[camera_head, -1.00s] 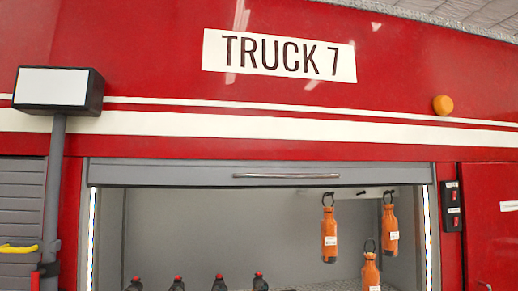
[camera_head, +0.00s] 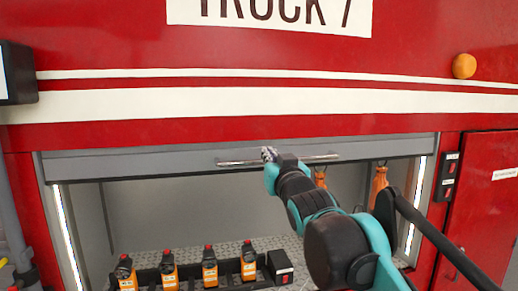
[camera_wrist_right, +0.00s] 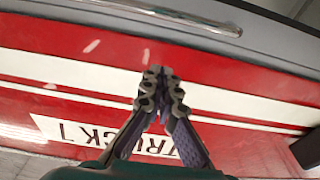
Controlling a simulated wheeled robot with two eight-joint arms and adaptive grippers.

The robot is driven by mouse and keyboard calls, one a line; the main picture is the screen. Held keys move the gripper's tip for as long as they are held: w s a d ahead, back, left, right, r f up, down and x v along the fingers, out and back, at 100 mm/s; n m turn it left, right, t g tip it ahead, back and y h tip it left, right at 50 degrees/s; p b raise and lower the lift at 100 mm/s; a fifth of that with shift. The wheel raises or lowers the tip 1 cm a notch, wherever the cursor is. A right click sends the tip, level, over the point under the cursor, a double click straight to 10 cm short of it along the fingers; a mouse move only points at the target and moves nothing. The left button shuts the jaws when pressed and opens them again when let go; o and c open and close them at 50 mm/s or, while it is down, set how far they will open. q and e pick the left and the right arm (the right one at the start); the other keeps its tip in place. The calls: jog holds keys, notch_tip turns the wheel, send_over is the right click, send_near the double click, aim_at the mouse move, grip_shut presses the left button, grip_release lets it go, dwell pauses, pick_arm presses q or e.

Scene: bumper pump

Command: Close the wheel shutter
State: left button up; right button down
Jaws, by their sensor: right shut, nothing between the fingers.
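The grey wheel shutter (camera_head: 130,165) is rolled up, with only its bottom band showing across the top of the compartment opening. A metal bar handle (camera_head: 232,163) runs along that band. My right gripper (camera_head: 268,154) is at the middle of the handle in the head view and hides part of it. In the right wrist view the right gripper (camera_wrist_right: 160,72) is shut with nothing between its fingers. There the handle (camera_wrist_right: 180,16) lies beyond the fingertips, apart from them in the picture. I cannot tell whether they touch. My left gripper is not in view.
A switch panel (camera_head: 447,176) is on the right frame.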

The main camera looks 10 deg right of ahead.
jog(key=r+p, duration=0.1)
jog(key=p, duration=0.1)
send_over(261, 161)
jog(key=shift+s+a, duration=0.25)
jog(key=shift+s, duration=0.15)
jog(key=f, duration=0.2)
jog(key=s+f, duration=0.1)
jog(key=f, duration=0.1)
jog(key=shift+f, duration=0.4)
notch_tip(261, 161, down, 54)
jog(key=b, duration=3.1)
